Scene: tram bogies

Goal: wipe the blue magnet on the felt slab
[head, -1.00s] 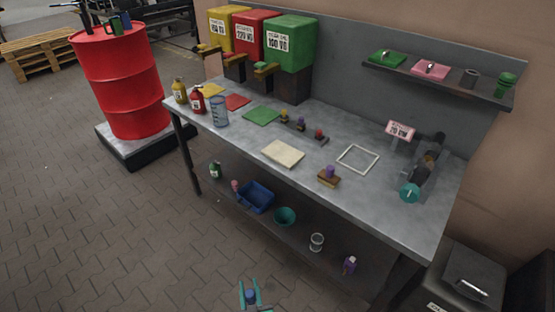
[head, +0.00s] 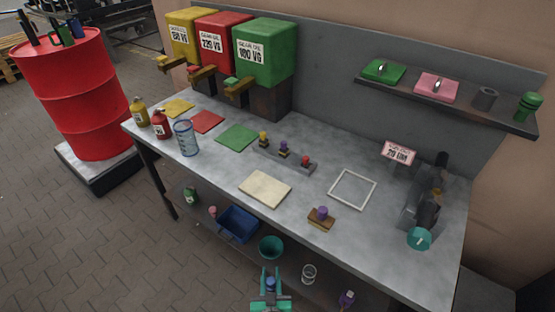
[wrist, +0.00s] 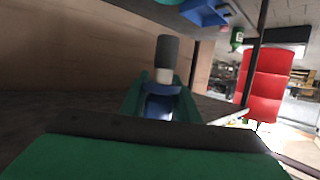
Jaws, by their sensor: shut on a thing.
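The felt slab appears to be the cream, flat rectangular pad (head: 265,188) lying near the front edge of the bench top. My gripper (head: 270,284) is at the bottom of the head view, in front of the bench and apart from the slab. Its teal fingers are shut on the blue magnet (wrist: 161,89), which has a blue collar, a pale band and a dark grey cylindrical end in the wrist view. In the head view only a small blue bit of the magnet (head: 270,281) shows between the fingers.
The bench (head: 225,170) carries a row of knobbed pieces (head: 284,153), a white square frame (head: 353,189) and a wooden block with a purple knob (head: 321,218). A blue bin (head: 238,224) and teal bucket (head: 271,248) stand on the lower shelf. A red drum (head: 75,95) stands left.

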